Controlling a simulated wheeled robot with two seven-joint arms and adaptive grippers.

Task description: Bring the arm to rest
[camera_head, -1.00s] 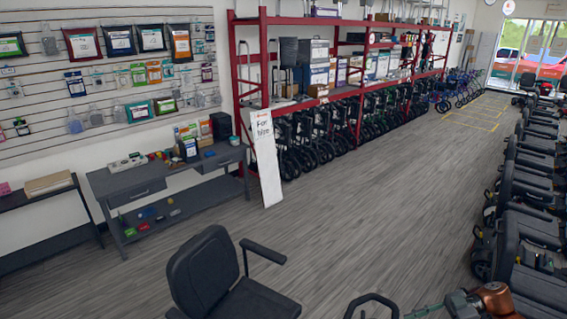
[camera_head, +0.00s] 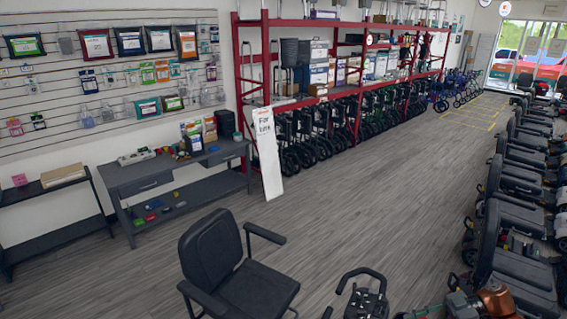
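A copper-coloured part of my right arm (camera_head: 495,298) shows at the bottom right edge of the head view, with a darker, greenish section on its left. The arm runs out of the picture at the bottom. I cannot make out any gripper fingers there. My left arm and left gripper are not in view. Nothing held can be seen.
A black armchair (camera_head: 212,252) stands near the bottom centre. A black scooter handlebar (camera_head: 362,274) rises to its right. Scooters (camera_head: 503,250) line the right side. A grey workbench (camera_head: 125,178) and red shelving (camera_head: 243,100) stand along the wall. The middle aisle floor (camera_head: 370,185) is clear.

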